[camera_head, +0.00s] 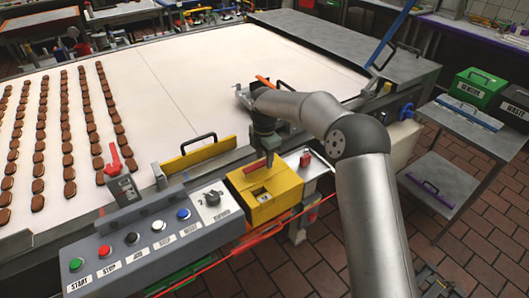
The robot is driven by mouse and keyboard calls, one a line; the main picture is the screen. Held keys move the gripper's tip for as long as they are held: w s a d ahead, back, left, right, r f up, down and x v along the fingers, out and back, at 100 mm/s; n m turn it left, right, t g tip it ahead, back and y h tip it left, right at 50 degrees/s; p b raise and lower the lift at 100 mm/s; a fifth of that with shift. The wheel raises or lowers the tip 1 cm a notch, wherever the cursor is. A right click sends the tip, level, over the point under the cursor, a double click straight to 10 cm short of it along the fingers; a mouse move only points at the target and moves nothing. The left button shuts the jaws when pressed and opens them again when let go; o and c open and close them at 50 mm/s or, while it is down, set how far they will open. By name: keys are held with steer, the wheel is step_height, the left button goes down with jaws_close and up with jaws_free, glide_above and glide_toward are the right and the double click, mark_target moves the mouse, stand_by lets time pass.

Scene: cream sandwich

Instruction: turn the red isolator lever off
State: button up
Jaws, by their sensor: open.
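The red lever (255,166) lies across the top of a yellow box (275,203) at the right end of the grey control panel (150,245). My gripper (269,158) points down right over the yellow box, at the right end of the lever. It is open. The fingers are small and dark here, so I cannot tell whether they are around the lever, touching it or just above it. The arm comes in from the lower right and hides part of the conveyor's edge behind the box.
The panel has several coloured buttons and a black knob (212,198). A yellow guard (198,156) with a black handle stands behind it. A grey device with a red handle (114,158) is to the left. Brown biscuits lie in rows on the white belt (190,85). A trolley (462,125) stands right.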

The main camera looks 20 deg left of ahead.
mark_target(264, 161)
step_height(264, 161, up, 17)
steer(key=b, duration=0.1)
steer(key=shift+r, duration=0.2)
stand_by(0.3)
steer(key=s+d+r+m+h, duration=0.1)
steer(key=s+d+m, duration=0.6)
steer(key=d, duration=0.3)
steer(key=s+d+r+m, duration=0.1)
steer(key=s+d+m, duration=0.55)
steer(key=d, duration=0.35)
steer(key=s+d+f+m, duration=0.3)
steer(key=s+d+m, duration=0.1)
steer(key=s, duration=0.3)
steer(key=s+d+f+m, duration=0.3)
steer(key=s+d+m, duration=0.1)
steer(key=s, duration=0.3)
steer(key=s+d+f+m+y, duration=0.1)
steer(key=s+d+f+m, duration=0.2)
steer(key=s+d+m, duration=0.2)
steer(key=shift+s+f+m+t, duration=0.4)
steer(key=shift+s+m, duration=0.25)
steer(key=shift+s, duration=0.5)
